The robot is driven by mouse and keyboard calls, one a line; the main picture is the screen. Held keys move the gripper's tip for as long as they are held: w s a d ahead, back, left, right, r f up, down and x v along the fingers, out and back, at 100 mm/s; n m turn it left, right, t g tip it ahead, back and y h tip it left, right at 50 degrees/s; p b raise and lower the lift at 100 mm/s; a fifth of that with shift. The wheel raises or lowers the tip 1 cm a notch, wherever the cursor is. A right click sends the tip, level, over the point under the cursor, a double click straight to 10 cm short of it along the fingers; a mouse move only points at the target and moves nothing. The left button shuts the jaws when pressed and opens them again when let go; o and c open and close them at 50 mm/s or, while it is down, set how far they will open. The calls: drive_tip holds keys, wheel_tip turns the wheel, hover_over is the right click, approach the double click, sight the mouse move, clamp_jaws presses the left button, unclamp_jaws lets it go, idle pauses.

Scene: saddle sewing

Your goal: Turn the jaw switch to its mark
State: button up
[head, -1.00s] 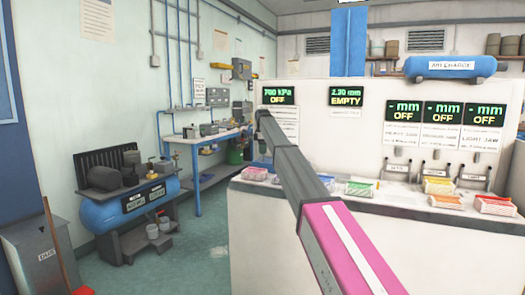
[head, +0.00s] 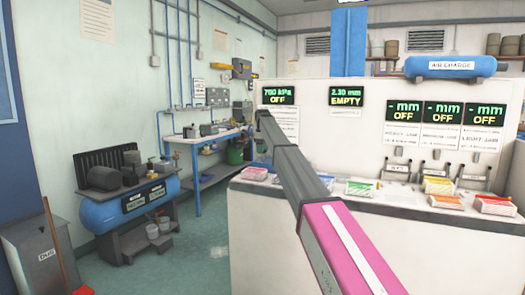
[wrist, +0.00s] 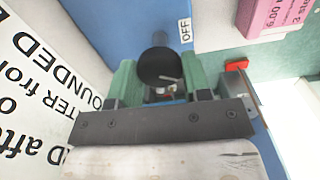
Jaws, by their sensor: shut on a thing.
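The knob's base is partly hidden. In the head view my arm reaches to the counter's left end, and its own links hide the gripper and knob. The left display (head: 280,96) reads 700 kPa OFF.
A printed white sign (wrist: 40,95) stands close on the left. Several coloured boxes and levers line the counter (head: 300,230). Floor at left is open beside a blue compressor (head: 100,215).

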drive_tip(key=m, duration=0.5)
drive_tip(key=shift+m, duration=0.3)
drive_tip(key=m, duration=0.5)
drive_tip(key=shift+d, duration=0.1)
idle(0.3)
drive_tip(key=o, duration=0.9)
drive_tip(key=shift+o, duration=0.2)
drive_tip(key=shift+r, duration=0.1)
wheel_tip(320, 180, up, 11)
drive_tip(key=shift+f, duration=0.2)
